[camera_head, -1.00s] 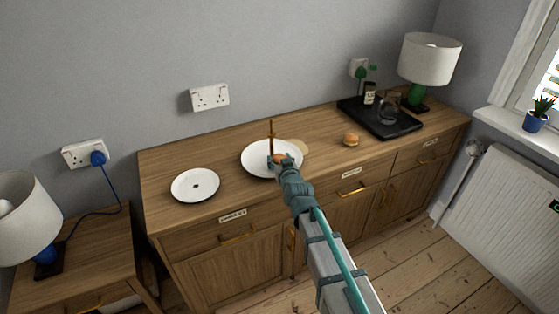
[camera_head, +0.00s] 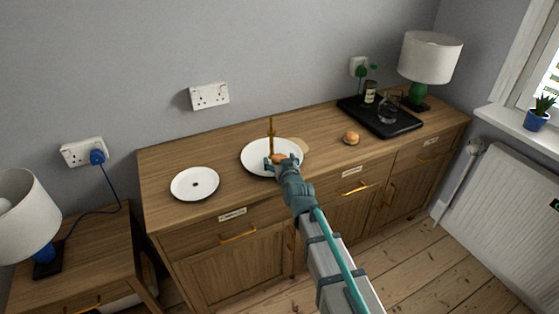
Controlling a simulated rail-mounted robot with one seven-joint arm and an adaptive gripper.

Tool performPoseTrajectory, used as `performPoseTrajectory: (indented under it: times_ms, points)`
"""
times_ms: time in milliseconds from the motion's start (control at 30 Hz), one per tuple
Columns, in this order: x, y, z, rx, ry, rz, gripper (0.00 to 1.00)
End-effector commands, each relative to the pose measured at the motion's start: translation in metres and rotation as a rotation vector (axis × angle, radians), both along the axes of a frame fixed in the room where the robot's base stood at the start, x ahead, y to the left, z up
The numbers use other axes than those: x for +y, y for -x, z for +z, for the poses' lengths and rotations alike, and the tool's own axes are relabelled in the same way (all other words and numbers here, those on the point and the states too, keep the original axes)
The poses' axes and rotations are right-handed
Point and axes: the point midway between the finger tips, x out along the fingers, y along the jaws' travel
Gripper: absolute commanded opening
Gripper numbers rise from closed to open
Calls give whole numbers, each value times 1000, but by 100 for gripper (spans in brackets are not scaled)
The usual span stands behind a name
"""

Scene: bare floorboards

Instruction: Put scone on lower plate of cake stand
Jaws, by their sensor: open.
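The cake stand's lower plate (camera_head: 252,158) is a white disc on the sideboard with a golden post (camera_head: 271,132) rising from it. A small brown scone (camera_head: 279,157) shows at the plate, between or just beyond my gripper's fingers. My gripper (camera_head: 280,162) is open over the plate's front right part, and it hides part of the scone and plate. I cannot tell whether the scone touches the plate. A second white plate (camera_head: 195,184) with a small central hole lies flat to the left. Another round brown bun (camera_head: 351,138) sits on the sideboard to the right.
A black tray (camera_head: 405,125) with a bottle (camera_head: 370,92) and glass jug (camera_head: 388,110) stands at the right, near a lamp (camera_head: 430,57). The sideboard (camera_head: 322,163) is clear between plate and bun.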

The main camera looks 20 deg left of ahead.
Motion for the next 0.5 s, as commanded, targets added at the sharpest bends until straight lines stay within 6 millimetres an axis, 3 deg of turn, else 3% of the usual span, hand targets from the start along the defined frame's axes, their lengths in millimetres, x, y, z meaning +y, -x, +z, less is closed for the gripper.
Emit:
performPoseTrajectory:
  times_ms: [267,500]
  points:
    - [-16,23,5,0,0,0,86]
    - [-41,60,14,0,0,0,86]
